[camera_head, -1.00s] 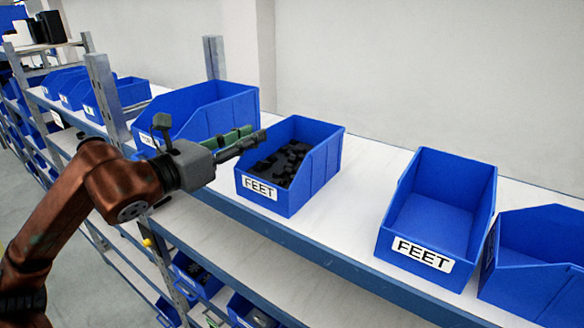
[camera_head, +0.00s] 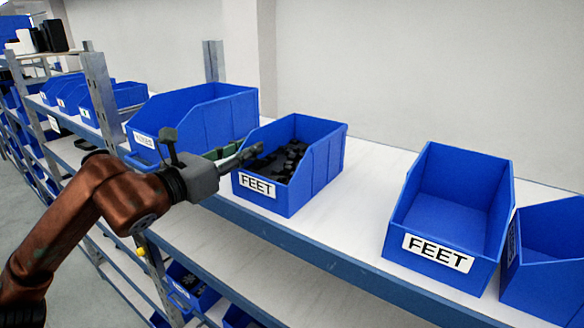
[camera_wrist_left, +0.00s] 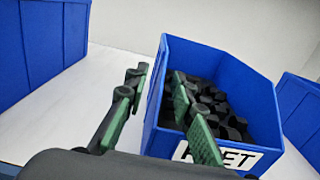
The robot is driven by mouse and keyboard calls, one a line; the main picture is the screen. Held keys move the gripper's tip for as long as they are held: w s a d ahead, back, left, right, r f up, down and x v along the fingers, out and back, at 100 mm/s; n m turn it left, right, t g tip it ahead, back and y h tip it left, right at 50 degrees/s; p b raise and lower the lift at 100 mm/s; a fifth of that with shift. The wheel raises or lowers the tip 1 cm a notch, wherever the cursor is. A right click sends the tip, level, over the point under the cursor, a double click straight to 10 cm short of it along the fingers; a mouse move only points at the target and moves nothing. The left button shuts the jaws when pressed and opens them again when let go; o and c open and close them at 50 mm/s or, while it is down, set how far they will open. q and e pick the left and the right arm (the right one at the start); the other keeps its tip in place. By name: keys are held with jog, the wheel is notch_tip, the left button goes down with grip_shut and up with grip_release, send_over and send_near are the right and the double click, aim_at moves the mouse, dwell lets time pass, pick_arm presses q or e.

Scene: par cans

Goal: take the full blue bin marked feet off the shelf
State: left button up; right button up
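The full blue bin marked FEET (camera_head: 328,165) stands upright on the shelf, filled with black feet (camera_head: 284,160). In the left wrist view the same bin (camera_wrist_left: 245,85) shows its black contents and part of its label. My left gripper (camera_head: 238,154) is at the bin's left side wall. Its two green-padded fingers are apart in the left wrist view (camera_wrist_left: 158,82), one outside the left wall and one over the inside. Whether the pads touch the wall cannot be told. My right gripper is not in view.
A wide blue bin (camera_head: 225,112) stands close on the left. An empty blue bin marked FEET (camera_head: 485,200) and another blue bin (camera_head: 548,285) stand to the right. Bare shelf top (camera_head: 365,200) lies between the two FEET bins. A metal post (camera_head: 100,95) rises behind my arm.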

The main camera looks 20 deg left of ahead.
aim_at(262, 138)
pick_arm(q)
jog(key=p+x, duration=0.3)
jog(key=x, duration=0.2)
jog(key=shift+w+r+p, duration=0.2)
jog(key=shift+r+p, duration=0.05)
jog(key=shift+p, duration=0.15)
jog(key=shift+w+d+f, duration=0.1)
jog(key=shift+w+f, duration=0.05)
jog(key=shift+c, duration=0.6)
grip_shut()
